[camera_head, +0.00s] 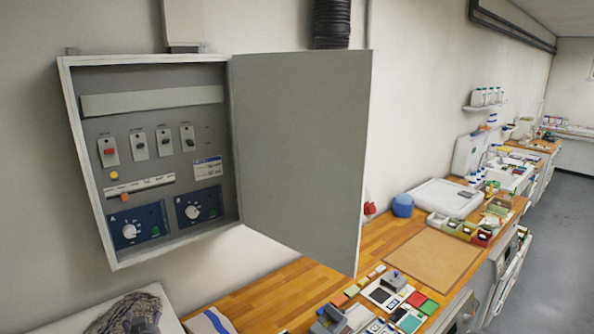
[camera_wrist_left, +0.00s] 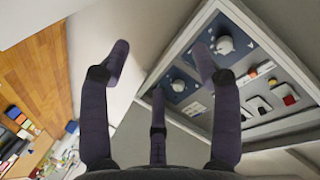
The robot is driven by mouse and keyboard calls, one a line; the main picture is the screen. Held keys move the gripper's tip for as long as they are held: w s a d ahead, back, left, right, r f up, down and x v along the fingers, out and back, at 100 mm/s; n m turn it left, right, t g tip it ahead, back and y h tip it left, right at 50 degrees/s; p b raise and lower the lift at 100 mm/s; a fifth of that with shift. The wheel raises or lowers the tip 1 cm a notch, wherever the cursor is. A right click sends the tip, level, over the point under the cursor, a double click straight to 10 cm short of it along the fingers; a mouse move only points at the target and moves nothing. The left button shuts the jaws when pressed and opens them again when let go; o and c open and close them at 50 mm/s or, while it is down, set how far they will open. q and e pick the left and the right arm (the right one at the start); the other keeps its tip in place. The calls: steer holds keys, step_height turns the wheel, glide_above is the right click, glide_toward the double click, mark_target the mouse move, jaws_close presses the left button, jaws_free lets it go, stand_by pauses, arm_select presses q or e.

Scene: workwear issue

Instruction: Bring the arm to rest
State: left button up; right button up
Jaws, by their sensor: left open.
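My left gripper (camera_wrist_left: 160,62) shows in the left wrist view with its dark purple fingers spread and nothing between them. The wall cabinet's panel (camera_wrist_left: 225,75) is at the right of that view, turned upside down, partly behind one finger. My right gripper is not in view.
The wooden worktop (camera_head: 275,290) below holds small coloured items and a brown mat (camera_head: 435,257). A grey cloth (camera_head: 110,318) lies at the bottom left.

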arm_select(q)
steer(key=s+d+f+g+h, duration=0.2)
steer(key=s+d+f, duration=0.1)
steer(key=d+f, duration=0.4)
steer(key=s+d+f+n+g+h, duration=0.1)
steer(key=s+d+f+g+h, duration=0.2)
steer(key=f, duration=0.7)
steer(key=s+d+f+h, duration=0.2)
steer(key=s+d+f, duration=0.1)
steer(key=d+f, duration=0.45)
steer(key=s+d+f+n+g+h, duration=0.15)
steer(key=s+d+f+g, duration=0.4)
steer(key=s, duration=0.55)
steer(key=s+d+f+n+g+h, duration=0.1)
steer(key=s+d+f+g+h, duration=0.2)
steer(key=s+d+f, duration=0.7)
step_height(320, 180, down, 21)
steer(key=b, duration=2.6)
steer(key=shift+w+a+r+m+t, duration=0.2)
steer(key=shift+a+m+t, duration=0.15)
steer(key=shift+t, duration=0.1)
